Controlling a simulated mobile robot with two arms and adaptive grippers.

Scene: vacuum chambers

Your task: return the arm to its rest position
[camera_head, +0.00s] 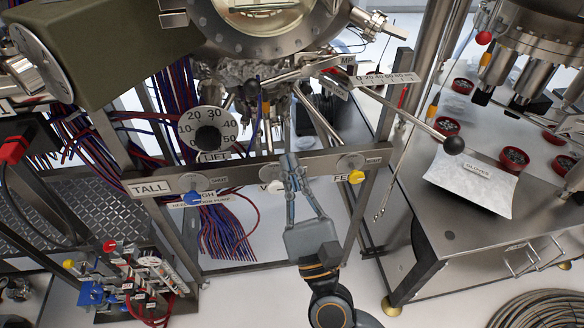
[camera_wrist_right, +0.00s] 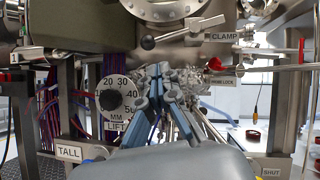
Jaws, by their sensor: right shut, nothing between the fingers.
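My right arm (camera_head: 330,305) rises from the bottom middle of the head view. Its grey right gripper (camera_head: 290,160) points up and away, in front of the frame's crossbar. The fingers meet at the tips and hold nothing. In the right wrist view the same gripper (camera_wrist_right: 162,76) shows its fingers converging in front of metal parts under the chamber. I cannot tell whether the tips touch anything. My left gripper is not in view.
A LIFT dial (camera_head: 208,137) and blue knob (camera_head: 192,198) are left of the gripper; a yellow knob (camera_head: 356,177) is right. A long lever with a black ball (camera_head: 453,145) extends right. The chamber (camera_head: 265,40) stands above. Open floor lies around my arm.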

